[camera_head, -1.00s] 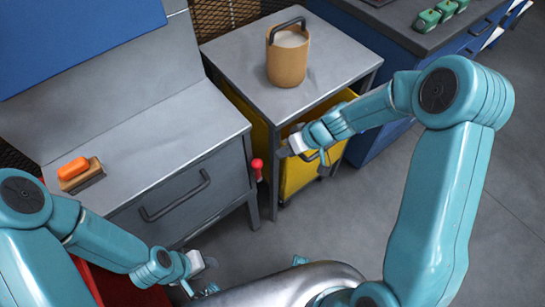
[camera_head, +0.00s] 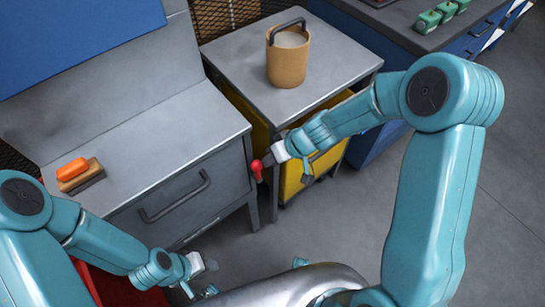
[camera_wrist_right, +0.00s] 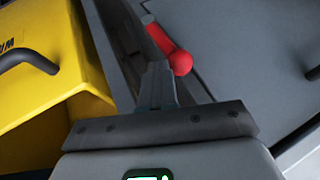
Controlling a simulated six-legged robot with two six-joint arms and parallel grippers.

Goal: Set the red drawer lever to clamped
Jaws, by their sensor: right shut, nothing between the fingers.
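The red drawer lever (camera_head: 257,169) is at the right side of the grey drawer cabinet (camera_head: 190,170), near its front edge. In the right wrist view the lever (camera_wrist_right: 165,45) shows a red shaft and a round red knob, slanting from a grey base. My right gripper (camera_head: 269,160) is shut and empty, with its tip close beside the lever. In the wrist view the right gripper's fingers (camera_wrist_right: 158,80) point at the knob; I cannot tell whether they touch it. My left gripper (camera_head: 205,266) is low in front of the cabinet, and its fingers are too small to read.
A yellow bin (camera_head: 310,170) stands under the grey side table (camera_head: 235,55), right of the lever. A tan bucket (camera_head: 287,62) stands on that table. An orange-topped brush (camera_head: 74,172) lies on the cabinet top. The floor (camera_head: 370,210) is open at the right.

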